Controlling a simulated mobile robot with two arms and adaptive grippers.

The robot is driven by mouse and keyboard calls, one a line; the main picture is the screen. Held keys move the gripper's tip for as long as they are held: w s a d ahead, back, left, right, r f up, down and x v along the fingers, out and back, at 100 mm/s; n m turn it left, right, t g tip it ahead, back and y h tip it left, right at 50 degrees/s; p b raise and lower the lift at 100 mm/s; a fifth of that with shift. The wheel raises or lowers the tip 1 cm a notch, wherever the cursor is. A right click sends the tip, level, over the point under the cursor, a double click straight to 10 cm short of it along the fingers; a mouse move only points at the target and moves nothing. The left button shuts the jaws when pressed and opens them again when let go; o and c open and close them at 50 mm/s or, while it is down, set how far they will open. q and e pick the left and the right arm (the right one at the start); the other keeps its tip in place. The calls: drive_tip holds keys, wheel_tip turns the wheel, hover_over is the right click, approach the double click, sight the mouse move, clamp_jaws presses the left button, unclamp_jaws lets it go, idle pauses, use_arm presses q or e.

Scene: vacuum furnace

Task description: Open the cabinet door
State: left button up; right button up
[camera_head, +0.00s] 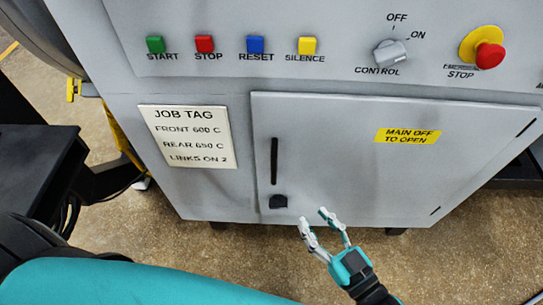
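The grey cabinet door (340,160) is shut in the lower front of the grey cabinet. A black vertical handle (274,160) is near its left edge, with a small black latch or knob (278,202) below it. A yellow "MAIN OFF TO OPEN" label (407,136) is on the door's upper right. The control switch (390,53) on the panel above has OFF and ON marks.
The panel above has green start (155,44), red stop (204,44), blue reset (255,45) and yellow silence (307,46) buttons, and a red emergency stop (489,56). A job tag (187,136) is left of the door. Speckled floor (470,245) is clear at lower right.

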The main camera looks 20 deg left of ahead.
sight(276, 168)
drive_tip(key=p+x, duration=0.1)
drive_tip(key=x, duration=1.6)
drive_tip(key=shift+a+r, duration=0.1)
clamp_jaws()
